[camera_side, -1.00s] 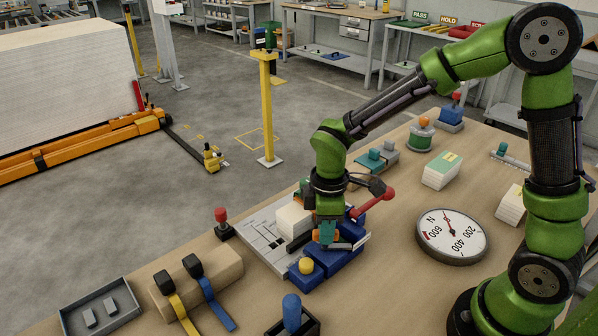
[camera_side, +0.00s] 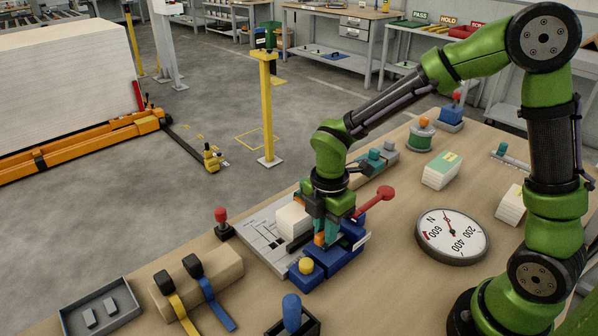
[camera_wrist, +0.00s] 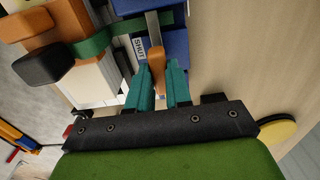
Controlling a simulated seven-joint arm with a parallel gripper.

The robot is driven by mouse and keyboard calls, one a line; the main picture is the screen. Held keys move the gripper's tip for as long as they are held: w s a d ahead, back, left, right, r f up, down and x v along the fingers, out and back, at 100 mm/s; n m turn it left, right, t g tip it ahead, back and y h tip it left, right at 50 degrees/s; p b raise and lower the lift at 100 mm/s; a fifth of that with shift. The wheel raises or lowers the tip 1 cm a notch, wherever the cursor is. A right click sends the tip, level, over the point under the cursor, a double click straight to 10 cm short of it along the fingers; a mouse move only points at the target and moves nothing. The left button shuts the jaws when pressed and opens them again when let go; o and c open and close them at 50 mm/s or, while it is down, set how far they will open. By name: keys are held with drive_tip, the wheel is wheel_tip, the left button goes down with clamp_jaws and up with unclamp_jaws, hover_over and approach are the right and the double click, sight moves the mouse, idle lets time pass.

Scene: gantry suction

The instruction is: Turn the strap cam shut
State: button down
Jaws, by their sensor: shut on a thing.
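My gripper (camera_side: 326,234) reaches down over the blue fixture (camera_side: 334,257) at the bench's near edge. Its teal fingers (camera_wrist: 160,77) are shut on the orange grip (camera_wrist: 156,60) of the cam lever. The grip also shows in the side view (camera_side: 319,240), low at the fingers. A grey metal lever arm (camera_wrist: 152,27) runs from the grip across the blue body (camera_wrist: 173,43). A white label reading SHUT (camera_wrist: 139,48) lies beside the lever. A green strap (camera_wrist: 92,42) passes to the left of it. The fingers hide part of the grip, and the cam's pivot is not clear.
A yellow button (camera_side: 306,265) sits on the fixture's near end. A white block (camera_side: 293,220) stands on the left. A round dial (camera_side: 453,236) lies to the right, with bare bench around it.

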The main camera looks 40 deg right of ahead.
idle(0.5)
drive_tip(key=c, duration=1)
unclamp_jaws()
drive_tip(key=shift+c, duration=0.2)
wheel_tip(320, 180, up, 17)
drive_tip(key=s+d+m+t+y, duration=0.1)
drive_tip(key=s+d+m+t, duration=0.2)
drive_tip(key=m, duration=0.8)
drive_tip(key=s+d+m+t+y, duration=0.1)
drive_tip(key=s+d+m+t, duration=0.2)
drive_tip(key=s+m, duration=0.5)
drive_tip(key=m+t, duration=0.1)
drive_tip(key=m, duration=0.1)
drive_tip(key=shift+m, duration=0.4)
